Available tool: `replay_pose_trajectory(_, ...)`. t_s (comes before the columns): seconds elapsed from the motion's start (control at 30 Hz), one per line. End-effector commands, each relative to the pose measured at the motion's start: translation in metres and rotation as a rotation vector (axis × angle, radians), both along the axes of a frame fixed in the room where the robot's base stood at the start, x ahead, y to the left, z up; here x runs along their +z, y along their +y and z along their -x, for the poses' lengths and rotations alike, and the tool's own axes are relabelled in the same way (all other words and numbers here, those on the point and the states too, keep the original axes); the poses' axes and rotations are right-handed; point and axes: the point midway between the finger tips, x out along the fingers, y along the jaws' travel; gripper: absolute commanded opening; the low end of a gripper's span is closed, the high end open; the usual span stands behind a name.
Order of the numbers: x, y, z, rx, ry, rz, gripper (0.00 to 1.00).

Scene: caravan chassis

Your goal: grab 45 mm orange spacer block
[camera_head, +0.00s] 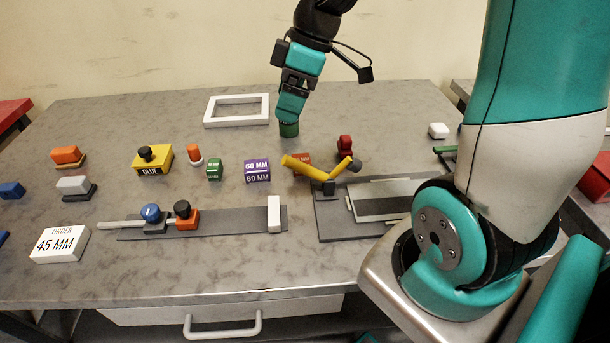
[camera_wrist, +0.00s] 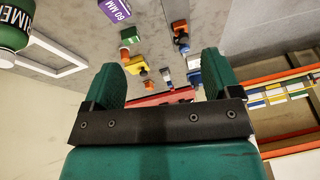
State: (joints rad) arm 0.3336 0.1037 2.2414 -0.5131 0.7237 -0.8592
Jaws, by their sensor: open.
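An orange-red block (camera_head: 299,160) stands on the table right of the purple 60 MM block in the head view. A yellow lever partly covers it and I cannot read a marking on it. I do not make it out in the wrist view. My gripper (camera_head: 289,117) hangs over the back of the table, behind and a little left of the block and apart from it. In the wrist view my gripper (camera_wrist: 165,65) is open, with nothing between its green fingers.
The yellow-handled clamp (camera_head: 322,181) is close in front. A white frame (camera_head: 237,96) lies behind. An order card (camera_head: 60,243) reads 45 MM.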

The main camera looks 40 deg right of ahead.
Motion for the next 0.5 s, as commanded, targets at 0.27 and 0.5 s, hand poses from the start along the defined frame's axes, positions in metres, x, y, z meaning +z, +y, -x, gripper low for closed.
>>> replay_pose_trajectory(0.27, -0.064, -0.124, -0.026, 0.105, -0.11, 0.034, 0.83)
replay_pose_trajectory(0.5, -0.098, -0.121, -0.033, 0.126, -0.119, 0.036, 0.83)
